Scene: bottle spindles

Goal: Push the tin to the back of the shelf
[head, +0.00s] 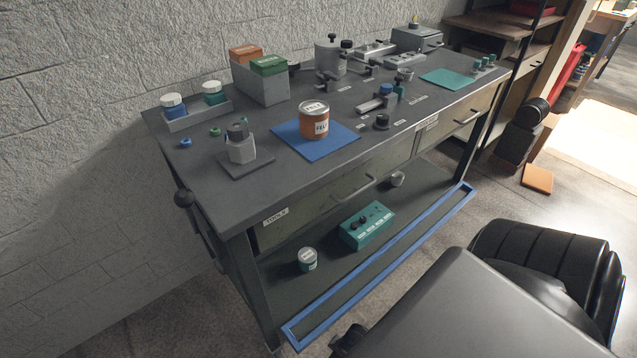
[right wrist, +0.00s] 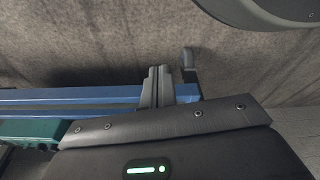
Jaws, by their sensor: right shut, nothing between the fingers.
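A small tin (head: 307,259) with a pale lid and a white label band stands upright on the lower shelf (head: 325,283) of the workbench, near its left end. It sits a little behind the blue frame (head: 378,267) along the shelf's front edge. The tin does not show in the right wrist view. My right gripper (right wrist: 157,84) is shut and empty, its two fingers together by the blue edge (right wrist: 75,96). I cannot make out its fingertips in the head view. My left gripper is in neither view.
A teal box with knobs (head: 367,226) stands right of the tin on the shelf, and a small grey round object (head: 397,179) lies farther right. An orange tin (head: 314,121) stands on a blue mat (head: 340,146) on the bench top. The bench's drawers overhang the shelf.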

